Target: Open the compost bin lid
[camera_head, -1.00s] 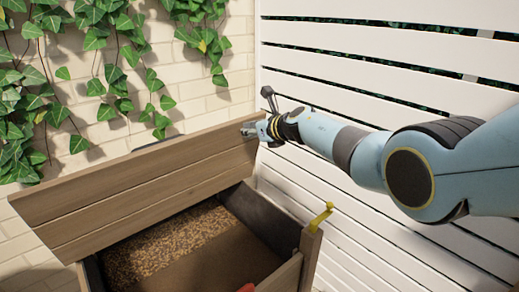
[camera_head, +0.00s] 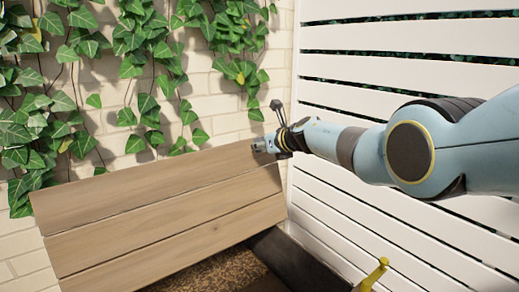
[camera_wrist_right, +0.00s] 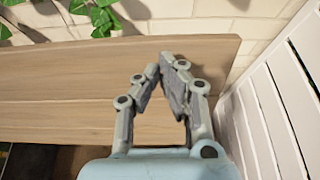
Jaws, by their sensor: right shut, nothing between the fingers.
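The compost bin lid (camera_head: 165,210), made of brown wooden planks, is raised and stands steeply at the back of the bin, its plank face toward me. Dark brown compost (camera_head: 215,272) shows in the open bin below it. My right gripper (camera_head: 262,146) is at the lid's upper right corner. In the right wrist view my right gripper (camera_wrist_right: 160,66) is shut and empty, its fingertips close together in front of the lid planks (camera_wrist_right: 60,85). I cannot tell whether the fingers touch the lid. My left gripper is not in view.
A cream brick wall (camera_head: 225,105) with hanging ivy (camera_head: 145,60) stands close behind the lid. A white slatted fence (camera_head: 340,70) runs along the right side, close to my right arm. A yellow hook-like piece (camera_head: 374,274) sticks up at the bin's right front.

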